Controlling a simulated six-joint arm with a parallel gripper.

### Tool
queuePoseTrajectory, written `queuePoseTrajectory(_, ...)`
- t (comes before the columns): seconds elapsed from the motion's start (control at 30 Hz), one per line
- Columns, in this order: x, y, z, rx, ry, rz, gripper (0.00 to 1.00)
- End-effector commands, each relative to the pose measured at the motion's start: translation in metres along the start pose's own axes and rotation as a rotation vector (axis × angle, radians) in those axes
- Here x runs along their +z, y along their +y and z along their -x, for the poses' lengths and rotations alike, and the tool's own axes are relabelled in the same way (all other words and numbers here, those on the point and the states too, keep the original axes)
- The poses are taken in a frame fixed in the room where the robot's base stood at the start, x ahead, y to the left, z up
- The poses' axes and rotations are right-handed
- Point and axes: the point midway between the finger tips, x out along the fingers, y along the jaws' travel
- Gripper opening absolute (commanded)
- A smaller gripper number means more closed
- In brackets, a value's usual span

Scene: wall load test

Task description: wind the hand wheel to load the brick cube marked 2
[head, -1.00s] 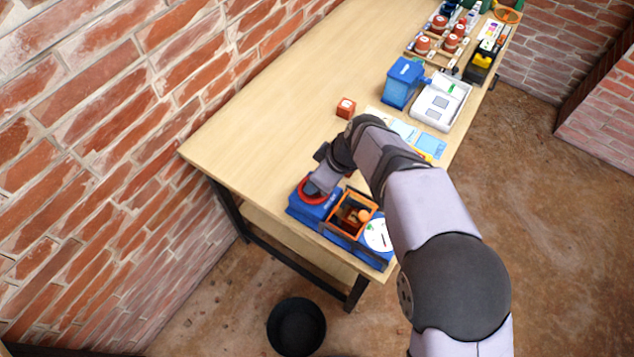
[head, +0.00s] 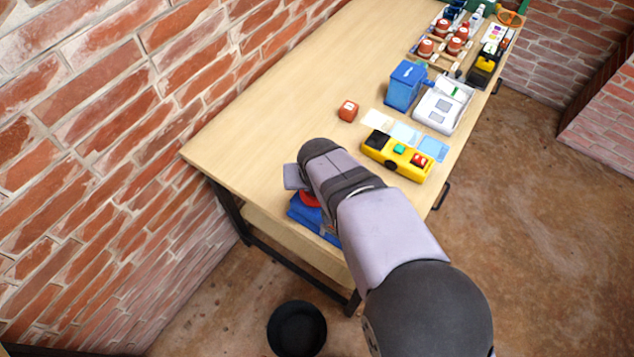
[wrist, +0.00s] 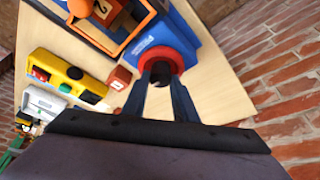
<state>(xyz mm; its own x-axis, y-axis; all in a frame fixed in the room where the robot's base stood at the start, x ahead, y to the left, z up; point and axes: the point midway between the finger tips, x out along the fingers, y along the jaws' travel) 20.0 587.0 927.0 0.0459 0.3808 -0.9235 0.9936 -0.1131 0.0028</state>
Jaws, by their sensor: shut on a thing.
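The blue press (head: 314,218) stands at the table's near end, mostly behind my arm in the head view. Its red hand wheel (head: 309,199) shows only in part there. In the wrist view the red wheel (wrist: 177,61) sits on the blue body (wrist: 203,38). My gripper (wrist: 160,76) is shut on the wheel's black knob (wrist: 159,74). The brick cube marked 2 (wrist: 103,9) sits inside the orange-edged frame (wrist: 141,19), at the top edge of the wrist view. The head view hides the cube, frame and dial behind my arm.
A loose brick cube (head: 347,111) lies on the bare table (head: 270,125). A yellow device (head: 397,156) with coloured buttons lies beside pale cards (head: 405,133). A black bucket (head: 297,329) is on the floor.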

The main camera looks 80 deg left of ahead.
Motion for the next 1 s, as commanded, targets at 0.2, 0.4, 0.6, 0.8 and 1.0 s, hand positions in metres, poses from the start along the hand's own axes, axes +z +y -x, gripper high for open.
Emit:
queuePoseTrajectory(0.2, 0.0016, -0.0028, -0.0048, 0.076, 0.001, -0.180, 0.03)
queuePoseTrajectory(0.4, 0.0009, -0.0040, -0.0043, 0.148, 0.000, -0.355, 0.03)
queuePoseTrajectory(0.6, 0.0000, -0.0050, -0.0030, 0.210, -0.002, -0.508, 0.03)
queuePoseTrajectory(0.8, -0.0007, -0.0053, -0.0020, 0.256, -0.003, -0.619, 0.03)
queuePoseTrajectory(1.0, -0.0007, -0.0054, -0.0016, 0.282, -0.004, -0.681, 0.03)
